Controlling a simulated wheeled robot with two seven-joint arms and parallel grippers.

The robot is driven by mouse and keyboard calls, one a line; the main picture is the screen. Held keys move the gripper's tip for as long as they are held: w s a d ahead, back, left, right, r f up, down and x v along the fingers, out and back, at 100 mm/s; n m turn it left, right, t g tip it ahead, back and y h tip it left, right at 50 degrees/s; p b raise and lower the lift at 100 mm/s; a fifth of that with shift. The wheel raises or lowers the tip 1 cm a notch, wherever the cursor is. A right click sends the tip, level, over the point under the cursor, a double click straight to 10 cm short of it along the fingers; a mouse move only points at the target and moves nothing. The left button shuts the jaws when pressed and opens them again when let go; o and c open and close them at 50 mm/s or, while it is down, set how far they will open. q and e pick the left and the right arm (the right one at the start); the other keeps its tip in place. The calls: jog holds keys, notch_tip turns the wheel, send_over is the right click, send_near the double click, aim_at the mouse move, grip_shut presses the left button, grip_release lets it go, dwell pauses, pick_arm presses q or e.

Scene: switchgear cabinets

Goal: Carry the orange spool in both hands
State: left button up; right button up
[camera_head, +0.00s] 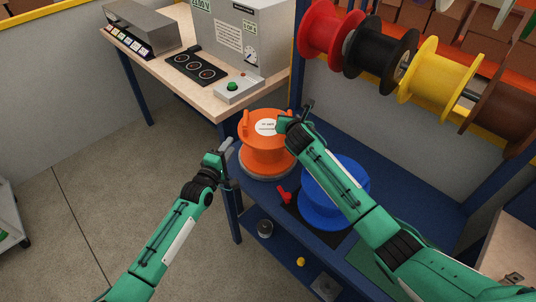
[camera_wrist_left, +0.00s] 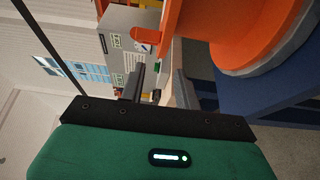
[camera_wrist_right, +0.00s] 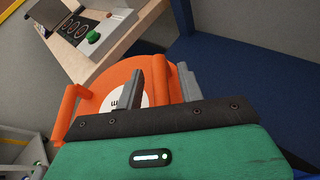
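The orange spool (camera_head: 265,151) stands upright on a round grey base on the blue bench, with a white label on its top. Upright orange handles rise from its rim; one (camera_head: 245,122) shows at the left and another (camera_wrist_right: 66,112) in the right wrist view. My left gripper (camera_head: 228,152) is open and empty, just left of the spool; its fingers (camera_wrist_left: 160,88) point past the spool's side. My right gripper (camera_head: 303,112) is over the right edge of the spool's top.
A blue spool (camera_head: 335,188) sits right of the orange one, partly under my right arm. Red, black, yellow and brown spools (camera_head: 432,75) hang on a rack above. A wooden desk (camera_head: 215,98) with a control box stands behind.

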jog(key=shift+s+r, duration=0.1)
jog(key=shift+s, duration=0.1)
pick_arm(q)
jog(key=shift+v, duration=1.05)
pick_arm(e)
jog(key=v, duration=1.1)
jog(key=shift+s, duration=0.3)
jog(key=shift+r, duration=0.1)
